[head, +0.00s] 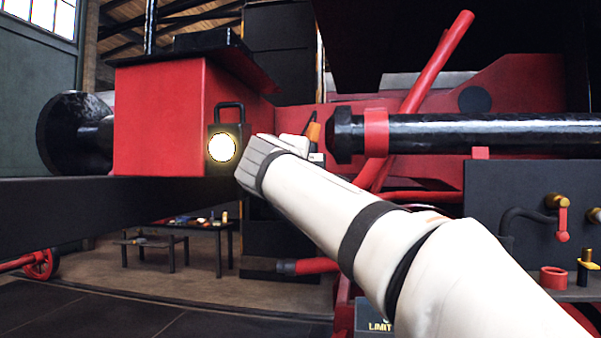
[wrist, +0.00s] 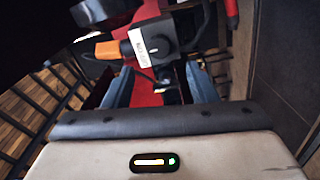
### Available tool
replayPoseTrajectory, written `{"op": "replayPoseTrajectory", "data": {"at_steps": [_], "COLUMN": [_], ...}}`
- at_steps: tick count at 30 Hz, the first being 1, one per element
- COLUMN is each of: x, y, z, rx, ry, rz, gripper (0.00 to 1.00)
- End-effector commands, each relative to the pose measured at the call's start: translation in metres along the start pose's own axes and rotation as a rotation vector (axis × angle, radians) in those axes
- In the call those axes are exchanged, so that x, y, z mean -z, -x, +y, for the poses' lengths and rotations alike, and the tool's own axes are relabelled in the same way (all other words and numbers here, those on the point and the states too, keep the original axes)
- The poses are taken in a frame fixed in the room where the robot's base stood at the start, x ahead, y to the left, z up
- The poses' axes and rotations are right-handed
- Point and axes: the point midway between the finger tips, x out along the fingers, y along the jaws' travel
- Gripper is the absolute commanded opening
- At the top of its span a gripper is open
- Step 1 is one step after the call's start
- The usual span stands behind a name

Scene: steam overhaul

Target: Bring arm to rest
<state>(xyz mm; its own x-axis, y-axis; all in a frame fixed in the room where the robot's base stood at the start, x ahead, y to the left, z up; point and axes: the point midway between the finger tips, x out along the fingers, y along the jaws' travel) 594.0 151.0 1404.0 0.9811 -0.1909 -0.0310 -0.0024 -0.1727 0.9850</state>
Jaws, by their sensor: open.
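My white arm reaches from the lower right of the head view up to the middle, its grey-banded wrist end beside a lit lantern (head: 222,147). The fingers are hidden or cannot be made out there. In the wrist view my gripper (wrist: 160,88) shows two blue-grey fingers set apart, so it is open. A black device with a white label (wrist: 139,47) and an orange end lies just beyond the fingertips. I cannot tell whether they touch it. An orange-and-dark piece (head: 314,132) shows just behind the wrist in the head view.
A red box-shaped housing (head: 158,118) stands left of the wrist, above a dark beam (head: 120,210). A black rod (head: 470,133) with a red collar runs at right. A dark panel with valves (head: 530,215) is at far right. A low table (head: 205,232) stands behind on open floor.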

Motion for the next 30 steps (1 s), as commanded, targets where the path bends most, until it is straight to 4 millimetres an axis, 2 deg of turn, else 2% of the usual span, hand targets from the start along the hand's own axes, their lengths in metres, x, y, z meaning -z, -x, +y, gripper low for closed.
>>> {"op": "replayPoseTrajectory", "data": {"at_steps": [7, 10, 14, 17, 20, 24, 27, 30], "x": [-0.001, -0.014, -0.058, -0.108, -0.157, -0.213, -0.241, -0.257], "y": [0.0, -0.002, -0.001, 0.013, 0.041, 0.1, 0.148, 0.192], "z": [-0.001, -0.01, -0.051, -0.101, -0.154, -0.226, -0.27, -0.305], "rx": [0.004, 0.047, 0.201, 0.369, 0.53, 0.73, 0.847, 0.933], "ry": [-0.002, -0.024, -0.115, -0.233, -0.372, -0.585, -0.739, -0.875], "rz": [-0.002, -0.022, -0.102, -0.21, -0.337, -0.535, -0.679, -0.803], "gripper": [0.52, 0.52, 0.52, 0.52, 0.52, 0.52, 0.52, 0.52]}}
